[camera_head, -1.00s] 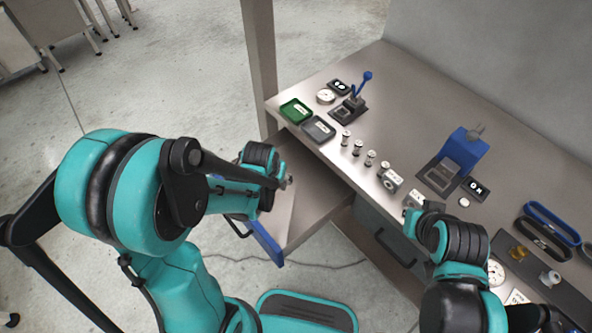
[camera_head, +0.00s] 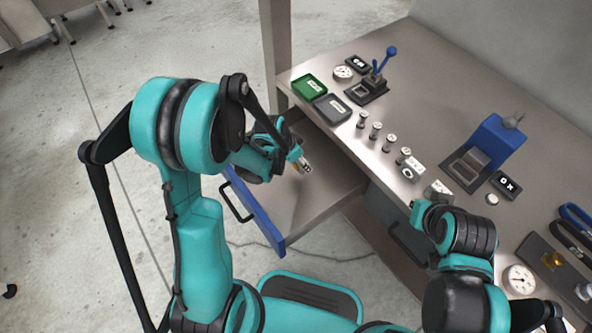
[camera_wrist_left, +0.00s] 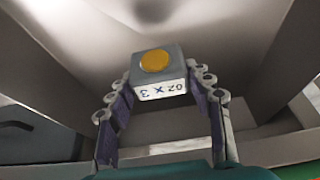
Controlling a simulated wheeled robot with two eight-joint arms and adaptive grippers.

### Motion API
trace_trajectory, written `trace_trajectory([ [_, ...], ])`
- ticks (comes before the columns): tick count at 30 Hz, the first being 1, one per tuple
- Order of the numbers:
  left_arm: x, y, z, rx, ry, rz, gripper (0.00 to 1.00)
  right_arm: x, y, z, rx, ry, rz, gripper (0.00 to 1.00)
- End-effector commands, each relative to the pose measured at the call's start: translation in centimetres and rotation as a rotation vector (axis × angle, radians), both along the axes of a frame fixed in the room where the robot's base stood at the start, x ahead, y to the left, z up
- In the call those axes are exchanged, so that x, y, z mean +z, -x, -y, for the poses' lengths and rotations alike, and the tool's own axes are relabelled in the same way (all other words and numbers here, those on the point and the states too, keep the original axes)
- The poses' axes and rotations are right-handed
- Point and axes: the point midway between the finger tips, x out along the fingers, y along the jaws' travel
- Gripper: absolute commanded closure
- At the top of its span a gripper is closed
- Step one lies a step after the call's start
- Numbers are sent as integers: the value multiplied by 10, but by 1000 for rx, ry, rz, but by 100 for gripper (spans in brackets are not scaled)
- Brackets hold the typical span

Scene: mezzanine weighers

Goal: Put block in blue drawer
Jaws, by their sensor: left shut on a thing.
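The block (camera_wrist_left: 158,72) is grey with a yellow round spot and a printed label. My left gripper (camera_head: 302,163) is shut on it, with one finger on each side in the left wrist view. The block also shows in the head view (camera_head: 306,167), over the inside of the open drawer (camera_head: 330,190). The drawer has a blue front (camera_head: 256,212) and a dark handle. I cannot tell whether the block touches the drawer floor. My right gripper (camera_head: 424,210) is at the table's front edge, beside a small metal block (camera_head: 438,190); its fingers are mostly hidden.
The steel table (camera_head: 440,110) holds a green tray (camera_head: 309,88), a grey tray (camera_head: 333,108), several small metal cylinders (camera_head: 376,130), a blue-handled press (camera_head: 376,75) and a blue device (camera_head: 490,145). A closed drawer (camera_head: 408,240) is to the right.

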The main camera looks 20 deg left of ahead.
Motion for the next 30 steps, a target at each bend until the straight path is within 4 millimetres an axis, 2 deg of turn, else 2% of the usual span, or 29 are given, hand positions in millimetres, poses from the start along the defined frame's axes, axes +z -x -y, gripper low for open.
trace_trajectory([
  [4, -9, -2, -15, 2, 1, 0, 90, -7, 0, 0, 0, 0, 0, 100],
  [8, -17, -2, -16, -1, 0, 1, 90, -11, 0, 0, 0, 0, 0, 100],
  [15, -51, -2, -16, 0, 1, 1, 90, -31, 0, 0, 0, 0, 0, 100],
  [26, -52, -2, -16, 0, 1, 1, 90, -29, 0, 0, 0, 0, 0, 100],
  [27, -52, -2, -16, 0, 0, 0, 41, -29, 0, 0, 0, 0, 0, 100],
  [29, -52, -2, -16, 0, 0, 0, 28, -29, 0, 0, 0, 0, 0, 100],
  [30, -52, -2, -16, 0, 0, 0, 28, -29, 0, 0, 0, 0, 0, 100],
])
